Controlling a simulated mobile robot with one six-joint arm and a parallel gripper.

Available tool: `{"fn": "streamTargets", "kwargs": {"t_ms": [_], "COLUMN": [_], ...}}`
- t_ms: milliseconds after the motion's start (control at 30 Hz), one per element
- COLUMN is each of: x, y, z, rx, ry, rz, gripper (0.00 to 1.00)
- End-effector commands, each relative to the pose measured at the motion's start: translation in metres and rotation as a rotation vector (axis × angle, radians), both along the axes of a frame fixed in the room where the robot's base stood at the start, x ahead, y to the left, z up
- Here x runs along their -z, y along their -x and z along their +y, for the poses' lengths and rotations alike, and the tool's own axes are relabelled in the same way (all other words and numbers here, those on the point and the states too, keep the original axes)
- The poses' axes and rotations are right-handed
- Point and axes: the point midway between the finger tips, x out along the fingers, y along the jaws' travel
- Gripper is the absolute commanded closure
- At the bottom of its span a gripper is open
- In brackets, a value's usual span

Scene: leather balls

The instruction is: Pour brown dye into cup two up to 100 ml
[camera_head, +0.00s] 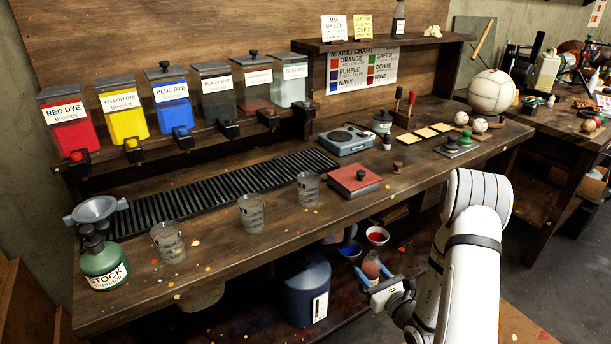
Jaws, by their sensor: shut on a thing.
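Three clear measuring cups stand in a row on the bench: a left cup (168,243), a middle cup (251,214) and a right cup (308,189). They look empty; their markings are too small to read. The dispenser with reddish-brown contents (257,92) is fifth from the left on the rack; its label is hard to read. My gripper (376,281), with blue fingers, is shut on a small reddish-brown rounded object (371,265). It is low in front of the bench, right of the cups and apart from them.
Red (68,124), yellow (125,118), blue (173,101) and black (218,92) dispensers stand left of the brown one. A black drip grate (215,190) lies behind the cups. A green stock jar (104,264) is at left, a red-topped plate (354,179) right of the cups.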

Motion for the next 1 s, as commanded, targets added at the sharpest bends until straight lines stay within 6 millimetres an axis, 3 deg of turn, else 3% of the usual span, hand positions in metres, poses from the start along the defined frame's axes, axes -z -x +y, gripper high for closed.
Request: {"fn": "streamTargets", "kwargs": {"t_ms": [200,367,633,800,1000], "x": [-0.003,-0.024,-0.096,-0.14,-0.174], "y": [-0.001,-0.005,0.001,0.022,0.048], "z": [0.01,0.03,0.098,0.141,0.174], "rx": [-0.027,-0.109,-0.422,-0.647,-0.835], "ry": [0.001,0.003,0.007,0.007,0.004], "rz": [-0.003,-0.009,-0.013,-0.008,-0.005], "gripper": [0.81,0.81,0.81,0.81,0.81]}}
